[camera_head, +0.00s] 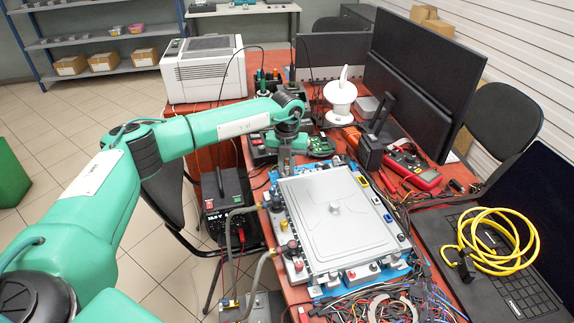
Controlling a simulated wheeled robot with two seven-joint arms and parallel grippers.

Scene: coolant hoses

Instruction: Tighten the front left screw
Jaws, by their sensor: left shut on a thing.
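The grey metal plate (340,228) lies on a blue fixture (402,270) on the red table, with a small round knob (335,208) at its middle. I cannot tell which is the front left screw. My left gripper (285,160) is above the far left corner of the fixture, shut on a tool that is mostly hidden by the hand. I cannot make out the tool's tip. My right gripper is out of view.
Two monitors (408,75) and a red multimeter (415,172) stand right of the plate. Loose wires (380,305) crowd the near edge. A yellow cable coil (490,241) lies on the laptop. A white printer (203,70) and a white spool (340,98) stand at the back.

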